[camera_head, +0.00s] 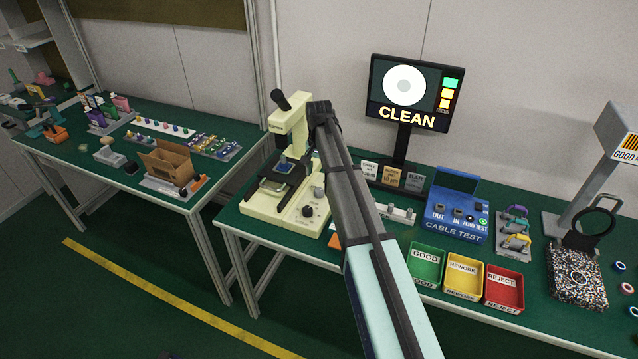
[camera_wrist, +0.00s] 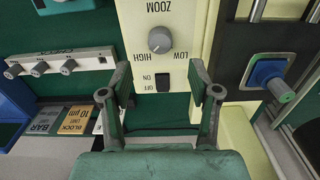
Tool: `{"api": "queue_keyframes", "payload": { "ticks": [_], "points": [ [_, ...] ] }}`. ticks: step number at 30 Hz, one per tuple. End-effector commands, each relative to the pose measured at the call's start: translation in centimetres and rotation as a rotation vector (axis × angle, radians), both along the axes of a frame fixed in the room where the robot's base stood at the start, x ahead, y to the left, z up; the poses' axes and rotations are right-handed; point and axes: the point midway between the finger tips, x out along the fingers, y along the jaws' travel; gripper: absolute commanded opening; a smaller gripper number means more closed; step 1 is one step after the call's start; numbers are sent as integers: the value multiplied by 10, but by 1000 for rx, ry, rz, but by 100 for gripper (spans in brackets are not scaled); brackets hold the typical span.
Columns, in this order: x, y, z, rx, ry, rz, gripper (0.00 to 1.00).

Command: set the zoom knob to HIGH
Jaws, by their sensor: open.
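The zoom knob (camera_wrist: 159,40) is a round grey knob on the cream microscope panel, upside down in the wrist view. Its ZOOM lettering is above it, HIGH below left and LOW below right. I cannot tell which way its pointer faces. My gripper (camera_wrist: 162,88) is open and empty. Its fingers stand apart over the panel, below the knob in the wrist view, not around it. In the head view my arm hides the fingers.
A black ON/OFF switch (camera_wrist: 162,80) lies between the fingers in the wrist view. A blue holder with a grey-green piece (camera_wrist: 272,78) is at right. A rack with several small knobs (camera_wrist: 58,64) is at left. The monitor (camera_head: 415,92) reads CLEAN.

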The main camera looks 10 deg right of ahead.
Motion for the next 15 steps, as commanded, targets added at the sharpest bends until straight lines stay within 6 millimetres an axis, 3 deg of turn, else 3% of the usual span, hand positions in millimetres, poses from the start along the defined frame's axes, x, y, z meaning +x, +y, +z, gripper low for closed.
{"api": "queue_keyframes", "payload": {
  "ticks": [6, 15],
  "points": [
    [0, 0, 30, -1, -1, 0, 62],
    [0, 0, 40, 0, 1, 0, 62]
  ]
}}
